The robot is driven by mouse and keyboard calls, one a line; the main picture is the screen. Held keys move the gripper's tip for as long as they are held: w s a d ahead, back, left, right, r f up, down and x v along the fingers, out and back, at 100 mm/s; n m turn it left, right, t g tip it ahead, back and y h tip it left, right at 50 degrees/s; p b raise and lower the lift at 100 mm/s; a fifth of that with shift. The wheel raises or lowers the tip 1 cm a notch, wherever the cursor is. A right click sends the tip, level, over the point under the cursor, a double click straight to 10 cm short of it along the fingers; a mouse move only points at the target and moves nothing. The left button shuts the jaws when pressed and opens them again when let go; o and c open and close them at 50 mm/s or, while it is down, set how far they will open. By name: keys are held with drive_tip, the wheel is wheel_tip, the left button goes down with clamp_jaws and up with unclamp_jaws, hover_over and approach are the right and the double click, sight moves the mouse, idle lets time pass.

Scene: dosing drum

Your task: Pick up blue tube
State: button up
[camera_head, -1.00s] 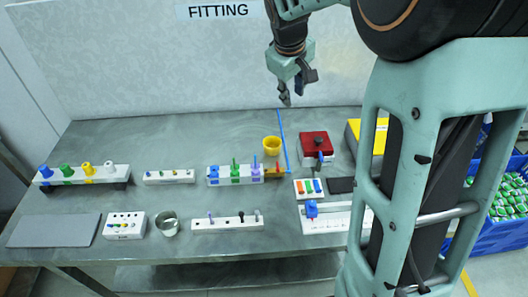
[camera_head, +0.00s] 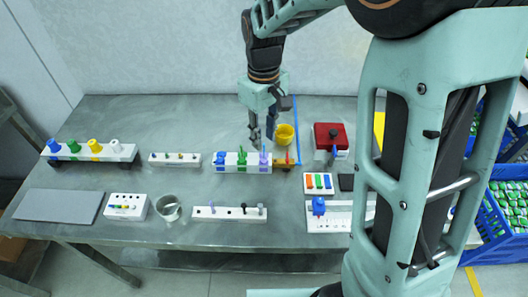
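A white rack (camera_head: 233,169) at the middle of the table holds a blue tube (camera_head: 220,158), a green tube (camera_head: 242,156) and a purple tube (camera_head: 263,158), all upright. A second white rack (camera_head: 75,157) at the left holds a larger blue piece (camera_head: 54,146) beside green, yellow and white ones. I cannot tell from the view which blue piece the task names. My gripper (camera_head: 262,136) points down above and behind the middle rack, near the green and purple tubes. Its two fingers are apart and nothing shows between them.
A yellow cup (camera_head: 285,135) stands right of my gripper, and a red-topped box (camera_head: 330,137) farther right. A low white block (camera_head: 174,159) lies left of the middle rack. A metal cup (camera_head: 169,208) and white blocks stand in front.

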sight(264, 144)
wheel_tip(264, 144, down, 4)
drive_tip(key=shift+w+f, duration=0.1)
clamp_jaws()
